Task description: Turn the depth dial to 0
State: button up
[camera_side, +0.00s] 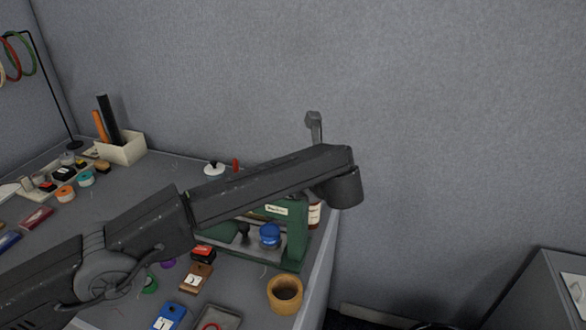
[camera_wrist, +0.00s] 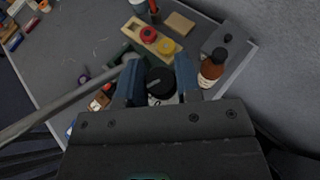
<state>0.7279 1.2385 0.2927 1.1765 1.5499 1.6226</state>
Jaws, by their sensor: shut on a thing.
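The green machine (camera_side: 295,238) stands near the table's right edge in the side view, with a pale label and a blue knob (camera_side: 270,232) at its front. In the wrist view, a round black dial (camera_wrist: 160,84) with a pale line on top sits between the two blue fingers. My gripper (camera_wrist: 157,72) is shut on this dial, one finger on each side. The dial's scale and numbers cannot be read. In the side view my arm crosses in front of the machine's upper part and hides my fingers and the dial.
A wooden block with red and yellow round pieces (camera_wrist: 155,42) lies beyond. A tan cup (camera_side: 285,294) stands at the front table edge.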

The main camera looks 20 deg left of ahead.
jog(key=o, duration=0.9)
jog(key=v, duration=0.7)
jog(key=shift+s, duration=0.2)
jog(key=shift+d+r, duration=0.1)
jog(key=shift+d, duration=0.05)
